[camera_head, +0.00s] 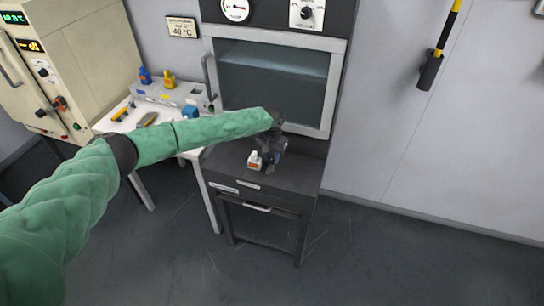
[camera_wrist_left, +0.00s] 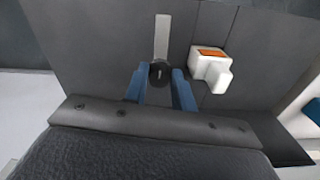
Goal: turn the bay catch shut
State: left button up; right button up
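My left gripper (camera_wrist_left: 160,76) has its two blue fingers apart, one on each side of a small round black knob (camera_wrist_left: 160,71) with a light mark on it. The knob looks like the bay catch, though no label confirms this. A narrow gap seems to show between knob and fingers; I cannot tell whether they touch. A light grey strip (camera_wrist_left: 162,36) runs away from the knob. In the head view my left gripper (camera_head: 269,165) is small and dark, low over the black bench top, and the knob is hidden there. My right gripper is not in view.
A white block with an orange top (camera_wrist_left: 209,68) stands close beside the fingers; it also shows in the head view (camera_head: 254,161). Behind is a cabinet with a framed glass window (camera_head: 275,80). A white side table (camera_head: 135,121) holds tools. Open floor lies at the right.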

pick_arm(q)
jog(key=c, duration=0.4)
